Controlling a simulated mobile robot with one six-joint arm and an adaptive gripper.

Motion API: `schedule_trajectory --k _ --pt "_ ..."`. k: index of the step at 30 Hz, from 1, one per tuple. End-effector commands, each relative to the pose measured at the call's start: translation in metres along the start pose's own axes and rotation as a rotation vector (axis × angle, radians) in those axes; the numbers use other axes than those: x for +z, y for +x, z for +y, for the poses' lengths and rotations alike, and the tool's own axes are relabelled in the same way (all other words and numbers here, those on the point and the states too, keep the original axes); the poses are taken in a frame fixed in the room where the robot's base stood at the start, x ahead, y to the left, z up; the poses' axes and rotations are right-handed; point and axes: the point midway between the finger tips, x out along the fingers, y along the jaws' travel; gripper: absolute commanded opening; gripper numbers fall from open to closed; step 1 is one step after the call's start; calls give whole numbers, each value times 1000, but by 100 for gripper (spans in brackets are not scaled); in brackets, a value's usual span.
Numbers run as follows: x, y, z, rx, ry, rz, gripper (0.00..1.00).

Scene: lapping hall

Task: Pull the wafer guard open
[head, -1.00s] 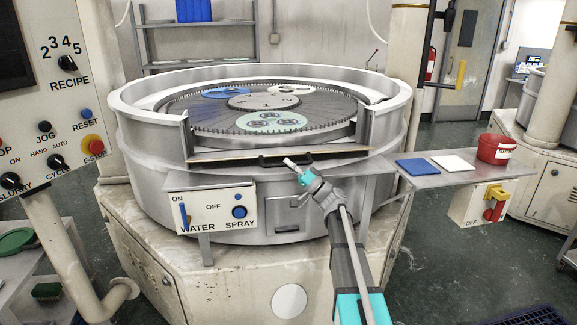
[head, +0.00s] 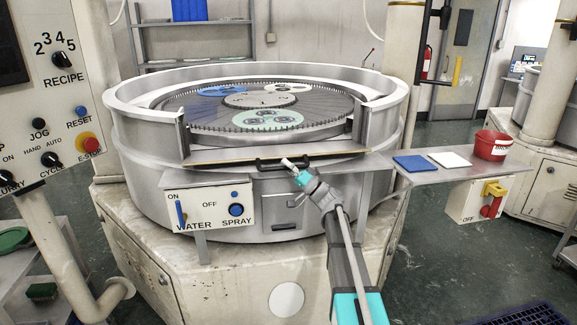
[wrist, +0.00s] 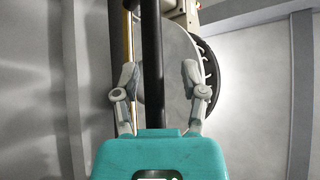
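The wafer guard (head: 225,159) is a narrow, pale panel with a thin yellowish edge, across the front opening of the round metal basin. Its black bar handle (head: 268,164) is at the middle of the front. My gripper (head: 293,166) is at the right part of this handle in the head view; its fingers are small there. In the wrist view the black handle bar (wrist: 152,70) runs between the two grey fingers of my gripper (wrist: 160,78). The fingers are apart, with a visible gap on each side of the bar. The guard's far side is hidden.
A water and spray switch box (head: 212,208) is below the guard at the left. A side shelf (head: 428,177) at the right holds a blue pad (head: 416,162), a white pad (head: 449,160) and a red tub (head: 492,146). A control panel (head: 55,75) stands at the far left.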

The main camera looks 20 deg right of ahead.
Motion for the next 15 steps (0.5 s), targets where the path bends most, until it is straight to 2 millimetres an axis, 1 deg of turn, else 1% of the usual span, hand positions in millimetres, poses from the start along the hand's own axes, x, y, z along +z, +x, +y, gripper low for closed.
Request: schedule_trajectory --k 9,15 --pt "0 -1 0 0 0 0 57" --pt "-1 -7 4 0 0 1 57"
